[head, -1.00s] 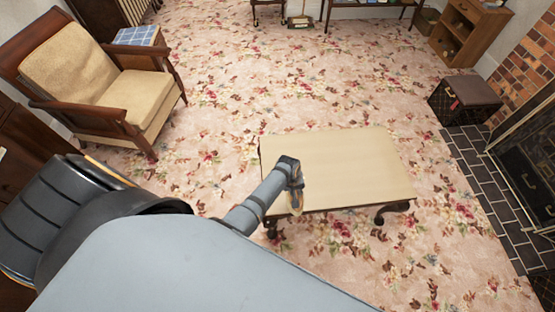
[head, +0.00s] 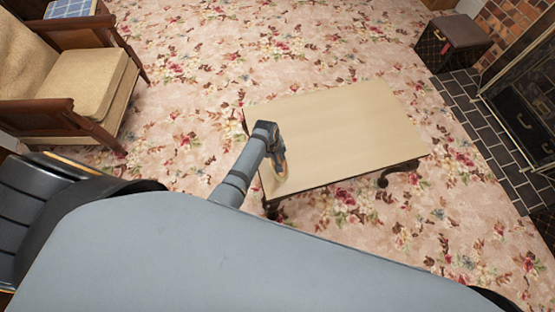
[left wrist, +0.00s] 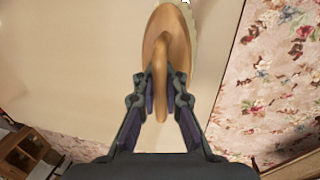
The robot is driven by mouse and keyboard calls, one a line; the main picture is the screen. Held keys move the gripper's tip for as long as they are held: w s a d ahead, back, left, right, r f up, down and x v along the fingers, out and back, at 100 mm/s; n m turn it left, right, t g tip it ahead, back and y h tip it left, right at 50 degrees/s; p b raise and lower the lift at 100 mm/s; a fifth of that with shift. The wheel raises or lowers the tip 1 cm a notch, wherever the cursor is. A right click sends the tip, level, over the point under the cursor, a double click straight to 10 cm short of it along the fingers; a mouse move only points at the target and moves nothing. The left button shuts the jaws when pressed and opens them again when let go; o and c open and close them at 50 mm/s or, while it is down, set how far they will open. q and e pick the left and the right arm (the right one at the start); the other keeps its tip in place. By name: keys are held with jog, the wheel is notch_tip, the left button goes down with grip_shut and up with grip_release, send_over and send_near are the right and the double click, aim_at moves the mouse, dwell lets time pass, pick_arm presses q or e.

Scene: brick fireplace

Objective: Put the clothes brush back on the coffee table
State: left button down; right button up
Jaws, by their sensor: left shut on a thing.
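The coffee table (head: 345,125) has a pale, bare top and dark curved legs. My left gripper (head: 277,155) is over the table's left end in the head view. It is shut on the clothes brush (head: 281,168), a tan wooden piece. In the left wrist view the brush (left wrist: 167,38) has an oval head pointing away and a handle between the fingers of my gripper (left wrist: 160,95). The pale tabletop (left wrist: 90,60) lies behind it. I cannot tell whether the brush touches the top. My right gripper is not in view.
A wooden armchair (head: 85,85) with tan cushions stands at the left. A dark box (head: 453,42) sits near the brick fireplace and its dark tiled hearth (head: 485,130) at the right. Floral carpet (head: 210,70) is open around the table.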

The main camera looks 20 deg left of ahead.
aim_at(274, 163)
pick_arm(q)
jog(key=shift+d+f, duration=0.1)
jog(key=shift+f, duration=0.1)
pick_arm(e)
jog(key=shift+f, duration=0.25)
pick_arm(q)
jog(key=c, duration=1.4)
grip_release()
jog(key=r+p, duration=0.1)
jog(key=r, duration=0.3)
jog(key=s+a+r+p, duration=0.1)
jog(key=r, duration=0.3)
jog(key=a+r+p, duration=0.1)
jog(key=r, duration=0.3)
jog(key=shift+s, duration=0.15)
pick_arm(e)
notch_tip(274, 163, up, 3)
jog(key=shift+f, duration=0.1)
